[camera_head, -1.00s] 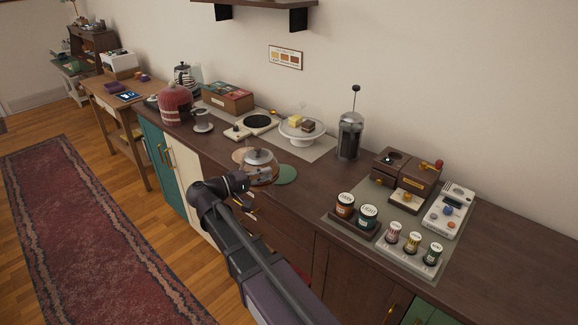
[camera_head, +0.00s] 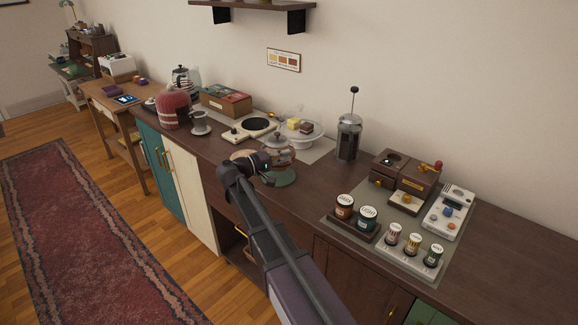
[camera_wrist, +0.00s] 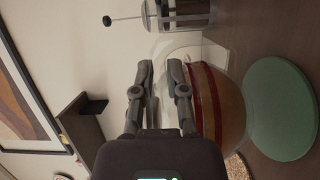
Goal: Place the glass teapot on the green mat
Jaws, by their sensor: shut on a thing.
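The round green mat (camera_head: 281,179) lies on the counter just below the teapot in the head view. In the wrist view the green mat (camera_wrist: 282,108) shows bare, beside the teapot's base, and the teapot appears raised above counter level.
A round cork-coloured mat (camera_head: 241,155) lies left of the teapot. A cake stand (camera_head: 301,134) stands close behind it, with a French press (camera_head: 348,137) to the right. Jars (camera_head: 366,217) stand on the front right; bare counter (camera_head: 315,180) lies between.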

